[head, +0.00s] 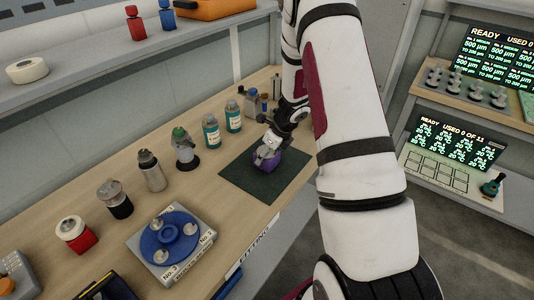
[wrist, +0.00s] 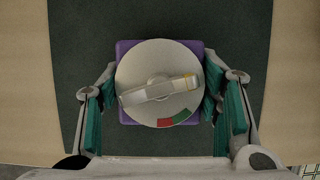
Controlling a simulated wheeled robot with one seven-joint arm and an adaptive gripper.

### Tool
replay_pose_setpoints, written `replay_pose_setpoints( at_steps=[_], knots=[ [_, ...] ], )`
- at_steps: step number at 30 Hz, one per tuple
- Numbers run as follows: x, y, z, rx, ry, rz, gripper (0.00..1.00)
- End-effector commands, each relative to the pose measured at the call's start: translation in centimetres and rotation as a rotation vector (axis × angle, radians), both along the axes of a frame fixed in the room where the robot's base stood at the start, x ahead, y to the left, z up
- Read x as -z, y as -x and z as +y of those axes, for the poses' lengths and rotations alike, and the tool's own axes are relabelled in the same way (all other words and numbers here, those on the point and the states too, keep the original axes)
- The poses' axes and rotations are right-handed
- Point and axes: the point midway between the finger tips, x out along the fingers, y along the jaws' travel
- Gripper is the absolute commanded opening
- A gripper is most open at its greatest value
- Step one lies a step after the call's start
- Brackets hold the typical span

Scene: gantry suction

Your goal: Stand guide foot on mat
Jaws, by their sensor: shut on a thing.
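The guide foot (wrist: 126,49) seen from above has a square purple base under a round pale disc. The disc carries a bar across its top and a small red and green mark near its lower edge. My gripper (wrist: 160,92) is shut on it, with one finger at each side. In the head view the purple part (head: 267,163) shows beneath my gripper (head: 267,150), over the middle of the dark green mat (head: 284,180). The mat also fills the background in the wrist view (wrist: 160,18). Whether the foot touches the mat cannot be told.
Several bottles, including a teal one (head: 211,133) and a green-capped one (head: 185,150), line the wooden bench behind and left of the mat. A blue round holder (head: 170,240) stands at the front left. A shelf (head: 90,66) runs above the bench.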

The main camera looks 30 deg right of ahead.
Motion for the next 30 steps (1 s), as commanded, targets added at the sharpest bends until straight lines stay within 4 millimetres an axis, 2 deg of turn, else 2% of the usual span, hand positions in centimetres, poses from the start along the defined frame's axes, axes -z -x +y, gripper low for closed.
replay_pose_setpoints(
  at_steps=[2,3,5,15,19,23,30],
  knots=[
    [0.2,-0.1,0.0,0.0,0.0,-0.001,0.08],
    [0.3,0.0,0.0,0.0,0.0,0.0,0.62],
    [0.2,0.0,0.0,0.0,0.0,0.0,0.76],
    [0.2,0.0,0.0,0.0,0.0,0.0,0.78],
    [-0.6,0.1,-0.1,0.001,0.001,-0.002,0.78],
    [-2.4,0.8,-0.4,0.0,0.002,-0.003,0.78],
    [-7.1,2.6,-1.0,0.001,0.003,-0.003,0.78]
  ],
)
